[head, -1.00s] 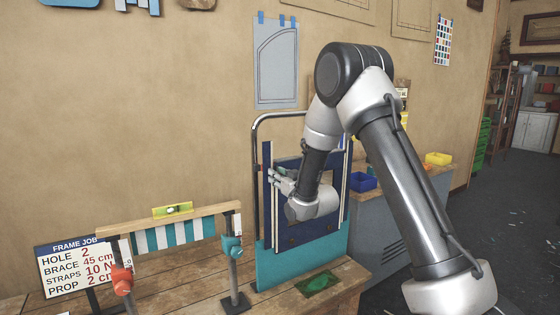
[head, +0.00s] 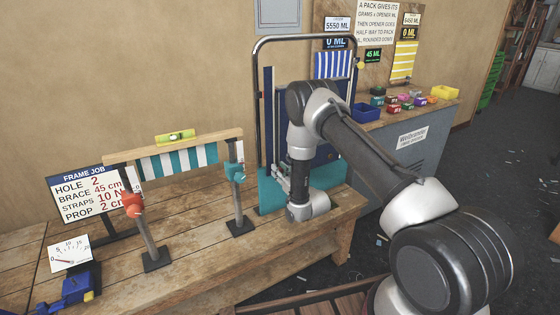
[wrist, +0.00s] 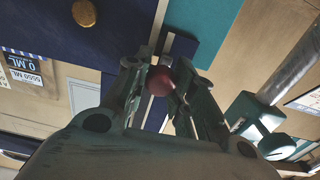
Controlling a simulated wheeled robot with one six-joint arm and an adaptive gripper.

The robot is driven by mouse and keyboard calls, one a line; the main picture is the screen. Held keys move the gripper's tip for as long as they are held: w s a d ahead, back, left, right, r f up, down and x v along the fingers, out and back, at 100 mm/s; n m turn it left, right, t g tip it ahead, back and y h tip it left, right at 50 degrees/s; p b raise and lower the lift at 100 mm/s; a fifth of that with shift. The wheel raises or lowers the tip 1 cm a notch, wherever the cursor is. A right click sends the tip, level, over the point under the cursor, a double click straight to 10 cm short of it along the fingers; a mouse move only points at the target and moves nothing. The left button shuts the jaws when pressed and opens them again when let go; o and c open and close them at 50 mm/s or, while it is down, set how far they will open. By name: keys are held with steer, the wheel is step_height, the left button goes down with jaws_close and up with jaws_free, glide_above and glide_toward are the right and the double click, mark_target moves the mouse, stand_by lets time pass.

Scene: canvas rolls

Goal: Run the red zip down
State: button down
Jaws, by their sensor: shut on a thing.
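A navy panel with a teal lower part (head: 268,194) hangs in a metal tube frame (head: 258,90) at the back of the bench. My gripper (head: 281,180) is low in front of the panel, near the teal part. In the wrist view my gripper (wrist: 160,68) is shut on a round red zip pull (wrist: 158,82). A pale strip (wrist: 157,25) runs along the navy cloth (wrist: 105,30) close to the pull, with teal cloth (wrist: 205,25) beside it. The fingers and the pull hide part of the strip. In the head view my arm hides the pull.
A clamped stand with a teal-striped strap (head: 180,160) and a spirit level (head: 175,137) stands left of the panel. A job sign (head: 85,190) is behind it. A blue bin (head: 365,112) and small coloured pots are on the cabinet at the right.

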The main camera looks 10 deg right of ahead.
steer(key=shift+f, duration=0.5)
steer(key=c, duration=1.2)
jaws_free()
steer(key=shift+o, duration=0.2)
steer(key=v, duration=1.2)
steer(key=shift+r, duration=0.1)
